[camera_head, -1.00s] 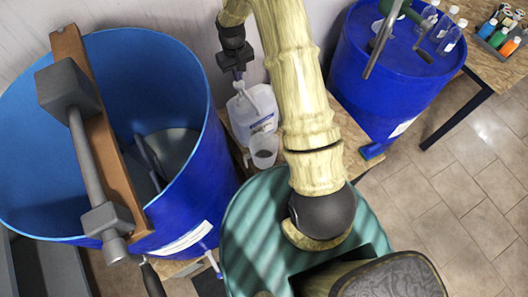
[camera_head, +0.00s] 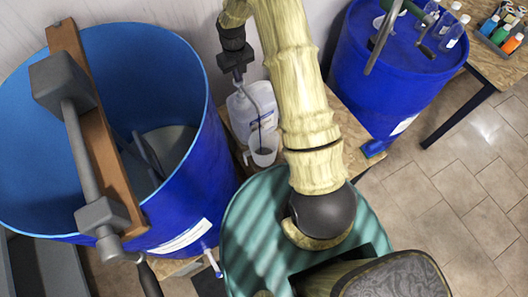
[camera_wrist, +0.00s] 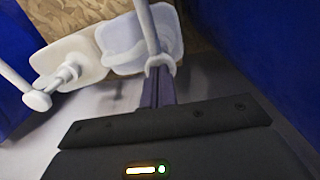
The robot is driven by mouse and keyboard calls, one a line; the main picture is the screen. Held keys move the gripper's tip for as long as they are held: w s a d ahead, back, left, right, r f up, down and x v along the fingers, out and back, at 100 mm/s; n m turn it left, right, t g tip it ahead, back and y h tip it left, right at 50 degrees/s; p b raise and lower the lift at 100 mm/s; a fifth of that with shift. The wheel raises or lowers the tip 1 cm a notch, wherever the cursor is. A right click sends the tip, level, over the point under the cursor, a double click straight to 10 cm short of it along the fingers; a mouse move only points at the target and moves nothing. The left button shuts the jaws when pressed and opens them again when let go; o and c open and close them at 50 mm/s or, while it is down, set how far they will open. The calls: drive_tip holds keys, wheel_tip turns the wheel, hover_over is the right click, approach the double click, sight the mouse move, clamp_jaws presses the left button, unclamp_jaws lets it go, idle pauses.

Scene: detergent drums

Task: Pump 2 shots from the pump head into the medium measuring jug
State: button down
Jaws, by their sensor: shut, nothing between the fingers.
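My gripper (camera_head: 237,71) is shut and empty, pointing down over the white detergent bottle (camera_head: 241,113) in the head view. In the wrist view its fingertips (camera_wrist: 158,88) are close to a pale ring at the end of a grey tube, apparently the pump head (camera_wrist: 160,64); I cannot tell whether they touch. A thin grey line runs from below the gripper to the clear measuring jug (camera_head: 264,157); I cannot tell spout from liquid. The jug stands in front of the bottle with something dark inside. The wrist view shows a white bottle (camera_wrist: 75,60) beside a translucent container (camera_wrist: 140,38).
A large open blue drum (camera_head: 185,190) stands close on the left, with a brown board (camera_head: 90,130) across its rim. A closed blue drum (camera_head: 385,75) is behind right. The tiled floor (camera_head: 460,170) at right is clear.

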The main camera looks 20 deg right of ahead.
drive_tip(key=shift+w+d+f+b, duration=0.1)
drive_tip(key=shift+f+b, duration=0.95)
drive_tip(key=shift+f, duration=0.75)
drive_tip(key=shift+r, duration=0.15)
drive_tip(key=shift+r+p, duration=0.9)
drive_tip(key=shift+r, duration=0.15)
drive_tip(key=shift+r+p, duration=0.55)
drive_tip(key=shift+r, duration=0.4)
drive_tip(key=shift+r+p, duration=0.55)
drive_tip(key=shift+r, duration=0.3)
drive_tip(key=shift+f, duration=0.1)
